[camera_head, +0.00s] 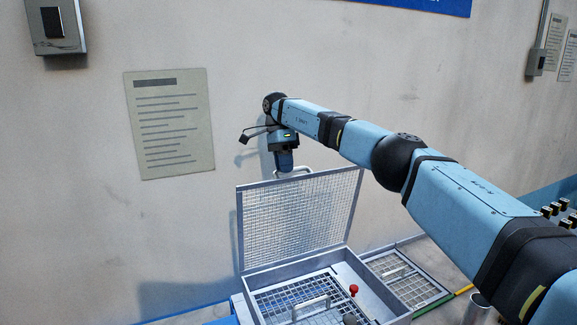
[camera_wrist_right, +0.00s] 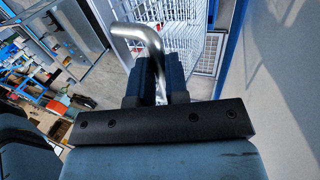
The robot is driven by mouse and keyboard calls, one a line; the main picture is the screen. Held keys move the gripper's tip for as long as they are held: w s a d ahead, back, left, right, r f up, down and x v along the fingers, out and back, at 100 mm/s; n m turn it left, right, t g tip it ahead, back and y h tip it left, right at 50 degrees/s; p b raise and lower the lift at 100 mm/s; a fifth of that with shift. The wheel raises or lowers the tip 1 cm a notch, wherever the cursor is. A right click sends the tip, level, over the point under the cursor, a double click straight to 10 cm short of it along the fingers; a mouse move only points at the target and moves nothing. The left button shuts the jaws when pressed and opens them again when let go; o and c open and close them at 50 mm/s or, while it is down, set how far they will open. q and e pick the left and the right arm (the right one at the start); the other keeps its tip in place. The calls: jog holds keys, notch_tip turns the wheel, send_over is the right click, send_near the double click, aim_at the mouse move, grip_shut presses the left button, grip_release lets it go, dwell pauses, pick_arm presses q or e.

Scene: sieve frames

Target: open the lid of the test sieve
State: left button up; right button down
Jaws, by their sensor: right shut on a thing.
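The test sieve is a grey metal box (camera_head: 290,262) low in the middle of the head view. Its wire-mesh lid (camera_head: 300,222) stands raised, close to upright, along the box's back edge near the wall. My right gripper (camera_head: 284,168) is at the lid's top edge, shut on the bent metal lid handle (camera_head: 300,169). In the right wrist view the handle (camera_wrist_right: 140,34) runs down between the two dark fingers (camera_wrist_right: 157,80), and the mesh lid (camera_wrist_right: 175,28) shows beyond. My left gripper is out of view.
Inside the box lie a mesh screen (camera_head: 290,298) with a handle and a red knob (camera_head: 353,289). Another mesh frame (camera_head: 405,280) lies at its right. The wall (camera_head: 90,210) stands close behind the lid and bears a paper notice (camera_head: 170,122).

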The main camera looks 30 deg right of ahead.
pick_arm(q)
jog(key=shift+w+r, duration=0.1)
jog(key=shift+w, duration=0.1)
pick_arm(e)
jog(key=shift+w+a+f, duration=0.15)
jog(key=shift+w+f, duration=0.2)
jog(key=shift+f, duration=0.05)
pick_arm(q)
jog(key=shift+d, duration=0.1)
pick_arm(e)
jog(key=c, duration=1.3)
grip_release()
jog(key=shift+w, duration=0.1)
jog(key=shift+o, duration=0.9)
jog(key=shift+w+a+f, duration=0.1)
jog(key=shift+w, duration=0.1)
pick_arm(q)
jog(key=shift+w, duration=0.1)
pick_arm(e)
jog(key=shift+s+d+r, duration=0.15)
jog(key=shift+d+r, duration=0.05)
jog(key=shift+s, duration=0.1)
